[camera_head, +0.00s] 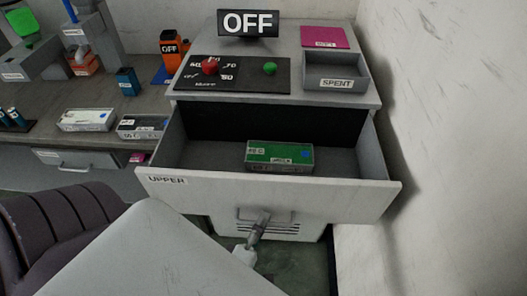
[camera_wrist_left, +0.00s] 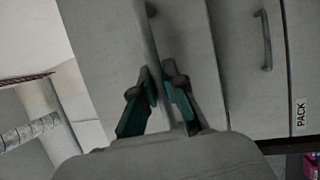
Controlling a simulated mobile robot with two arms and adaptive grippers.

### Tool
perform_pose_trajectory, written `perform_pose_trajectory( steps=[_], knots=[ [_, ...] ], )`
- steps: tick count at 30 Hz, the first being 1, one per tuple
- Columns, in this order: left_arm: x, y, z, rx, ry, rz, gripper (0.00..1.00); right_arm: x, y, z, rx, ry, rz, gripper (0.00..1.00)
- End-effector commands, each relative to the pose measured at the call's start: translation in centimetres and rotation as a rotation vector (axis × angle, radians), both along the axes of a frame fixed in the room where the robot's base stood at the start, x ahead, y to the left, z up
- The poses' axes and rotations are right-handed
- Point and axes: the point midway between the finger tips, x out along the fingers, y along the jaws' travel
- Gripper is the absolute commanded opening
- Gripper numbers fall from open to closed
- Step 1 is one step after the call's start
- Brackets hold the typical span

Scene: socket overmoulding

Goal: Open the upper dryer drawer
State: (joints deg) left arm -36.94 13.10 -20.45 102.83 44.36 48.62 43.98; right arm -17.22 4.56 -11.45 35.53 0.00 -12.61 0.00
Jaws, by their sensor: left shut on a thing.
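The upper dryer drawer, its front marked UPPER (camera_head: 330,193), is pulled well out of the dryer. A green-topped box (camera_head: 280,155) lies inside it. My left gripper (camera_head: 260,222) is at the handle under the middle of the drawer front and is shut on it. My arm hides part of the area below. In the left wrist view the two fingers (camera_wrist_left: 163,82) are close together on a grey part; the exact grip is hard to see. My right gripper is not in view.
The dryer top holds an OFF sign (camera_head: 248,23), a red knob (camera_head: 209,66), a green button (camera_head: 270,69) and a SPENT tray (camera_head: 336,84). A wall (camera_head: 440,120) stands close on the right. A bench (camera_head: 50,100) with boxes is on the left.

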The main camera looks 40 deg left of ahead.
Motion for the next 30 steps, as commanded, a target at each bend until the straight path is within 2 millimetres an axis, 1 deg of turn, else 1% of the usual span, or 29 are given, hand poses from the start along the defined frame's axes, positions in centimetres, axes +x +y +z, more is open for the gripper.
perform_pose_trajectory(
  steps=[1,6,17,18,19,27,30],
  knots=[
    [-0.4,-0.3,-0.1,-0.001,0.004,-0.002,0.00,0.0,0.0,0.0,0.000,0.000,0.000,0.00],
    [-1.0,-0.6,-0.1,0.001,0.003,-0.002,0.00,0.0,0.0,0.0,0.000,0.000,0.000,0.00],
    [-1.0,-0.6,-0.1,0.001,0.003,-0.002,0.00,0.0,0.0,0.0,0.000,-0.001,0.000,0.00],
    [-1.0,-0.6,-0.1,0.001,0.002,-0.002,0.17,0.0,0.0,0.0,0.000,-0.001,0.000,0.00],
    [-1.0,-0.6,-0.1,0.001,0.002,-0.002,0.22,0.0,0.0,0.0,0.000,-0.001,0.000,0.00],
    [-1.0,-0.6,-0.1,0.001,0.001,-0.001,0.23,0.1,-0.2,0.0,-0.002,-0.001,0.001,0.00],
    [-1.4,-0.7,-0.2,0.001,0.003,-0.001,0.23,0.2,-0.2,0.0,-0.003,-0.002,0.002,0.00]
  ],
)
